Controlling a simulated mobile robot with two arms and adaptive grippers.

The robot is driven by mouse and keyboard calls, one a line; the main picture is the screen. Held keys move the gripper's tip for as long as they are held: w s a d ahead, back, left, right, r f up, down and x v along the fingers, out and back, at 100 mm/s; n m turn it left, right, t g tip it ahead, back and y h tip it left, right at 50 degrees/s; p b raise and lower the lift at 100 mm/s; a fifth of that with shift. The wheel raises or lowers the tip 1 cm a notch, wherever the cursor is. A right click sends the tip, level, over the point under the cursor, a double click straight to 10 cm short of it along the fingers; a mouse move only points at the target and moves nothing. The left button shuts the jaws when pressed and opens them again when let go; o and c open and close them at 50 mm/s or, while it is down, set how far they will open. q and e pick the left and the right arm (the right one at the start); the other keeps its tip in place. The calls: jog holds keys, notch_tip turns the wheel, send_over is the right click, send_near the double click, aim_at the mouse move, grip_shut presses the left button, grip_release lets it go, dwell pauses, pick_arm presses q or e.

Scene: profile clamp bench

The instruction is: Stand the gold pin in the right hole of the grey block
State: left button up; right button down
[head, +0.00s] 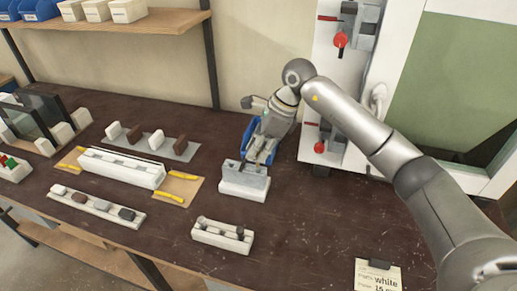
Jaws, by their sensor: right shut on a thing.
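The grey block (245,176) stands upright on a white base (243,191) near the middle of the bench. Its holes are too small to make out. My right gripper (259,156) reaches down from the upper right, just behind and above the block, in front of the blue bin. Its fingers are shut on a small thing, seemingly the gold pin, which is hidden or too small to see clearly. I cannot tell whether it touches the block. My left gripper is not in view.
A blue bin (248,143) stands close behind the block. A white rack with dark knobs (222,236) stands in front. A long white profile fixture (122,169) and a row of small blocks (97,206) lie to the left.

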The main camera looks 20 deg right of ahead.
aim_at(258, 167)
jog(key=shift+f, duration=0.15)
jog(key=shift+f+b, duration=1.75)
jog(key=shift+f, duration=0.3)
jog(key=c, duration=1.3)
grip_release()
jog(key=shift+r+p, duration=2.25)
jog(key=shift+r, duration=1.8)
jog(key=shift+f, duration=0.1)
